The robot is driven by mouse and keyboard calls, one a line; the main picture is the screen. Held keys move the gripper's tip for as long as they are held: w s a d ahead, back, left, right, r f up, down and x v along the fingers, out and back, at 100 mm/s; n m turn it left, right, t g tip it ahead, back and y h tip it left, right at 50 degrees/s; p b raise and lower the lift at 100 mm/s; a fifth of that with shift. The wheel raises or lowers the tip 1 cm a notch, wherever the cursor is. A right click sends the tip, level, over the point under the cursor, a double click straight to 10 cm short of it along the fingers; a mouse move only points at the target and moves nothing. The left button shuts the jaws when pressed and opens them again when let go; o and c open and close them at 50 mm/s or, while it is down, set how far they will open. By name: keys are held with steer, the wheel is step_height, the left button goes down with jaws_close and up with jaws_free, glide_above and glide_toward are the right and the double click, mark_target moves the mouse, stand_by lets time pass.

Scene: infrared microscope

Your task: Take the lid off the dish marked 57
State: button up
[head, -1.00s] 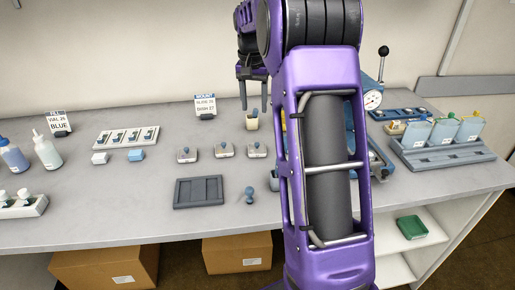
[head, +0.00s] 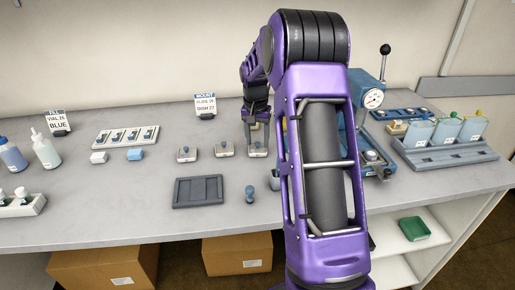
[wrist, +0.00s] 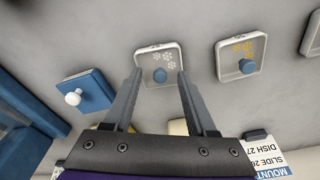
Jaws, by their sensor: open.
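Three small pale dishes with knobbed lids stand in a row in the head view: a left one (head: 186,154), a middle one (head: 224,150) and a right one (head: 257,151). No number 57 can be read on any. My gripper (head: 258,138) is at the right dish. The middle dish (wrist: 236,50) has yellow marks. The left dish (wrist: 312,38) is cut off by the frame edge.
A blue block with a white knob (wrist: 88,90) is beside the right dish in the wrist view. A sign reading "DISH 27" (head: 205,105) stands behind the row. A dark tray (head: 198,192) and a blue-grey knobbed piece (head: 249,194) lie in front. My arm hides part of the bench.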

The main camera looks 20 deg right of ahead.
steer(key=shift+f, duration=0.1)
jaws_close()
stand_by(0.4)
